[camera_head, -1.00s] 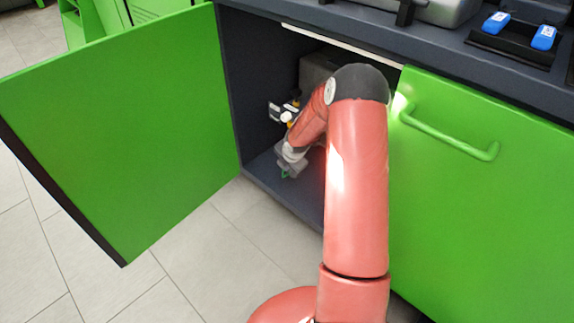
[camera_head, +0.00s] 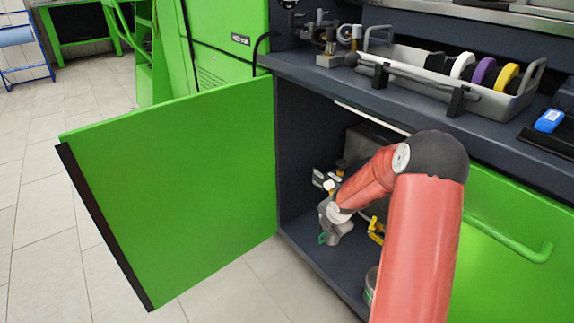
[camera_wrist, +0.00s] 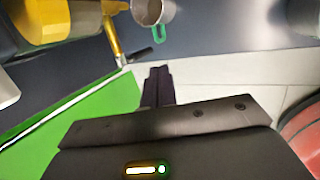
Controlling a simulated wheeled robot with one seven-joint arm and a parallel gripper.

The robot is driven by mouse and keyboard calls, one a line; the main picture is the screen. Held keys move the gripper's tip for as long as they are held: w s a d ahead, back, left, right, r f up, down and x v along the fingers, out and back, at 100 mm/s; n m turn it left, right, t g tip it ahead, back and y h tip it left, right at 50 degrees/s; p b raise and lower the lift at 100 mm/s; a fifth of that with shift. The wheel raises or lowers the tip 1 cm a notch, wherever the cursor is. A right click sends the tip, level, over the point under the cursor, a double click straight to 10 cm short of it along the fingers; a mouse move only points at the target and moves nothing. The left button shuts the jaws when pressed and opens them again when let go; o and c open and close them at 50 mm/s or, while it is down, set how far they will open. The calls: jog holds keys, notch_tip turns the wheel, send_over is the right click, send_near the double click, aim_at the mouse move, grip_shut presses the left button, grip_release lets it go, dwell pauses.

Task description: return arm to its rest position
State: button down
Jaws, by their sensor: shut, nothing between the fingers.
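My arm (camera_head: 415,240), red with a dark grey elbow, reaches from the lower right into the open cabinet (camera_head: 300,160) under the bench. Its far end is low inside the cabinet, where the head view does not show the fingers clearly. In the wrist view my gripper (camera_wrist: 158,82) has its two dark fingers together with nothing between them. Beyond the fingertips are a grey round fitting (camera_wrist: 150,10) with a green loop (camera_wrist: 159,32) and a yellow handle (camera_wrist: 112,38); they look apart from the fingers.
The green left door (camera_head: 170,200) stands wide open, left of my arm. The right door (camera_head: 510,225) is closed, with a bar handle. Above, the worktop (camera_head: 390,95) carries a grey tray (camera_head: 400,55) and fittings. A yellow lever (camera_head: 376,230) sits inside the cabinet. Tiled floor (camera_head: 45,240) is clear at left.

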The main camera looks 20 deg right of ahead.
jog(key=s+a+r+m+h+p, duration=0.15)
jog(key=s+r+m, duration=0.25)
jog(key=r, duration=0.4)
jog(key=s+a+r+m+p, duration=0.1)
jog(key=s+a+r+m, duration=0.25)
jog(key=r, duration=0.45)
jog(key=s+a+r+m+h+p, duration=0.1)
jog(key=s+a+r+m, duration=0.1)
jog(key=s+r+m, duration=0.45)
jog(key=s+a+r+m+y+p, duration=0.1)
jog(key=s+a+r+m, duration=0.3)
jog(key=s, duration=0.5)
jog(key=s+a+r+m+y, duration=0.2)
jog(key=s+a+r+m, duration=0.2)
jog(key=s, duration=0.5)
notch_tip(320, 180, up, 2)
jog(key=shift+a+p, duration=0.35)
jog(key=shift+p, duration=0.05)
